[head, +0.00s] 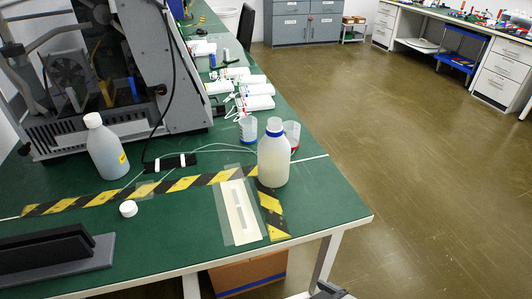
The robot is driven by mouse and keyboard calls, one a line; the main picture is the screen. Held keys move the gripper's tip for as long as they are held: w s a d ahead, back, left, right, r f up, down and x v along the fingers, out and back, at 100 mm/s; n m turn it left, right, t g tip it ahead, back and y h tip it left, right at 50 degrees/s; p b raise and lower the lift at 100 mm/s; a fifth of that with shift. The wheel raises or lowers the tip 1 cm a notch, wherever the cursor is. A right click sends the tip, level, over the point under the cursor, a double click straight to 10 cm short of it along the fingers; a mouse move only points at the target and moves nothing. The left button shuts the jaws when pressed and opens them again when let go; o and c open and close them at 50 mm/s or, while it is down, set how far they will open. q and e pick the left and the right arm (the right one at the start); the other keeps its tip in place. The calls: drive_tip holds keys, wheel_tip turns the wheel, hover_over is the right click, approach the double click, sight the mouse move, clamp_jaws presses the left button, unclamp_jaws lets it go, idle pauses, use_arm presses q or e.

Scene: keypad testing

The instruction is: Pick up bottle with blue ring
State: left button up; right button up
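The bottle with the blue ring (274,160) stands upright near the right edge of the green table. It is translucent, filled with something pale, and its blue ring sits at the neck. A second bottle (106,152) with a white cap and a yellow label stands further left, with no blue ring visible. A small dark part at the bottom edge seems to be the tip of my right gripper (329,292), below table height and well apart from the bottle. Its opening cannot be made out. My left gripper is not in view.
Two small cups (248,129) stand just behind the ringed bottle. A flat pale strip (239,213) on a clear sheet and yellow-black tape (271,206) lie in front. A loose white cap (128,208), black block (45,248) and large grey machine (160,60) stand left.

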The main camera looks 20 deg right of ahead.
drive_tip(key=s+d+r+g+h, duration=0.2)
drive_tip(key=s+d+g, duration=0.1)
drive_tip(key=d+g, duration=0.1)
drive_tip(key=t+y, duration=0.2)
drive_tip(key=t, duration=0.6)
approach(283, 159)
drive_tip(key=x, duration=0.9)
drive_tip(key=shift+w, duration=0.1)
drive_tip(key=x, duration=0.2)
drive_tip(key=f+b+x, duration=0.1)
drive_tip(key=x, duration=0.1)
drive_tip(key=shift+a, duration=0.1)
drive_tip(key=shift+w+a+f, duration=0.1)
drive_tip(key=shift+w+f, duration=0.05)
drive_tip(key=shift+w, duration=0.2)
drive_tip(key=shift+w+f, duration=0.1)
drive_tip(key=shift+w, duration=0.1)
drive_tip(key=c, duration=1.2)
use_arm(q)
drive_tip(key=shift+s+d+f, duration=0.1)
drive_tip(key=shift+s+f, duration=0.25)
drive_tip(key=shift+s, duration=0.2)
use_arm(e)
drive_tip(key=shift+c, duration=0.4)
